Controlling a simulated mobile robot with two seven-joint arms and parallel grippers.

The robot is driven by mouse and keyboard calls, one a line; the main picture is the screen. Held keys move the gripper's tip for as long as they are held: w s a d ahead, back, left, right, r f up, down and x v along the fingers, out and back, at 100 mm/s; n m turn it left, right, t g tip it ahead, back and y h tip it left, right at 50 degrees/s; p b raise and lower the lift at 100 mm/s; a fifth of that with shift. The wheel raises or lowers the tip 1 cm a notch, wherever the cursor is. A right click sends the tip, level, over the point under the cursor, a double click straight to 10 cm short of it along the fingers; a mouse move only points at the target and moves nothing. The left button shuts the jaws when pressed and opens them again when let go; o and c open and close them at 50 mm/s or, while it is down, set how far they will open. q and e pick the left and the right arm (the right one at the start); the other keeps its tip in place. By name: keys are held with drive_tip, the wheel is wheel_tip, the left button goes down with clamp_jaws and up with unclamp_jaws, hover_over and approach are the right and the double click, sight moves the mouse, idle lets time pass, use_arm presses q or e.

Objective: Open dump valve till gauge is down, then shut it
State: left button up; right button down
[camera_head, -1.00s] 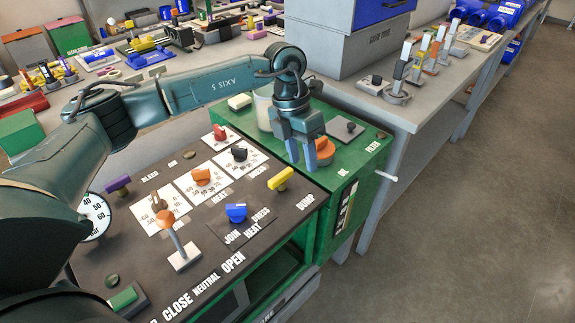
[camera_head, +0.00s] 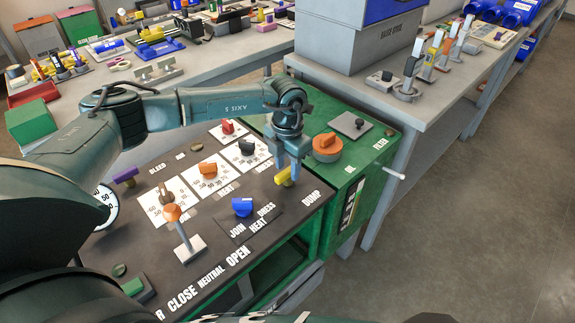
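The yellow dump valve handle (camera_head: 285,179) sits on the dark panel top near its right edge, beside the DUMP label. My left gripper (camera_head: 287,172) points down over this handle, its fingers apart and its tips at the handle. The fingers hide part of the handle, and I cannot tell whether they touch it. The white gauge dial (camera_head: 104,204) at the panel's left side is partly covered by my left arm, and its needle cannot be read. My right gripper is not in view.
On the panel stand an orange-topped lever (camera_head: 180,230), a blue knob (camera_head: 242,207), a purple handle (camera_head: 125,175) and several dial knobs. An orange knob (camera_head: 326,145) stands on the green cart top right of the gripper. Benches with parts lie behind; the floor at right is clear.

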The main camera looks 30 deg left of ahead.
use_arm(q)
drive_tip(key=shift+f, duration=0.4)
drive_tip(key=shift+c, duration=0.2)
clamp_jaws()
